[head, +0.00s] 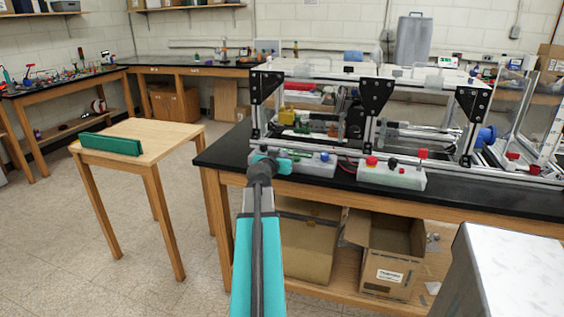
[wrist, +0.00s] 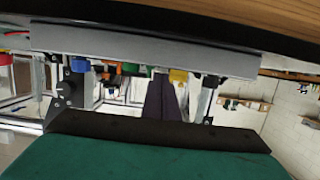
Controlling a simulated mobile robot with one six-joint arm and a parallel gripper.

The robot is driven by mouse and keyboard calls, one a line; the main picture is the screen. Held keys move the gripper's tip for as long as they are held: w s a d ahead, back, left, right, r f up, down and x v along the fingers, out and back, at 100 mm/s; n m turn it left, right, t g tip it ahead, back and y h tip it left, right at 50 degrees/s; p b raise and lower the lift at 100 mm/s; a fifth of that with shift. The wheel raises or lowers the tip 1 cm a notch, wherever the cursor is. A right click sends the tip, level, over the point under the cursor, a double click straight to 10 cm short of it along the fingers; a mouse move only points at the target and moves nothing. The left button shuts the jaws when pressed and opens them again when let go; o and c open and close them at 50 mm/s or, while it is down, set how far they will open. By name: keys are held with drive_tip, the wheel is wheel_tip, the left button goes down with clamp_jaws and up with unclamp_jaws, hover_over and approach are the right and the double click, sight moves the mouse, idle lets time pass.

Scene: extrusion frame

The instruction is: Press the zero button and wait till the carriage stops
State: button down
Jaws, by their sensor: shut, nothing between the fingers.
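My gripper (head: 270,160) is at the front edge of the black bench, over the left end of a pale control box (head: 312,166). In the wrist view, which appears upside down, its dark fingers (wrist: 162,84) are together and empty. They point towards the grey box (wrist: 140,50), which carries a blue button (wrist: 80,65), a black knob and a green part. My gripper hides part of the box in the head view. No label is readable, so I cannot tell which is the zero button. The extrusion frame (head: 373,98) stands behind; the carriage inside is not clear.
A second pale box (head: 391,175) with red and black knobs sits to the right. A wooden table (head: 165,135) with a green block (head: 110,144) stands left. Cardboard boxes (head: 385,255) are under the bench. A white-topped block (head: 510,265) is at lower right.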

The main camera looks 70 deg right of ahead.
drive_tip(key=shift+s+a+f, duration=0.1)
drive_tip(key=shift+a+f, duration=0.05)
drive_tip(key=shift+f, duration=0.65)
wheel_tip(320, 180, up, 6)
drive_tip(key=p, duration=0.2)
drive_tip(key=b+v, duration=0.2)
drive_tip(key=v, duration=0.7)
drive_tip(key=shift+a+b, duration=0.3)
drive_tip(key=shift+a, duration=0.05)
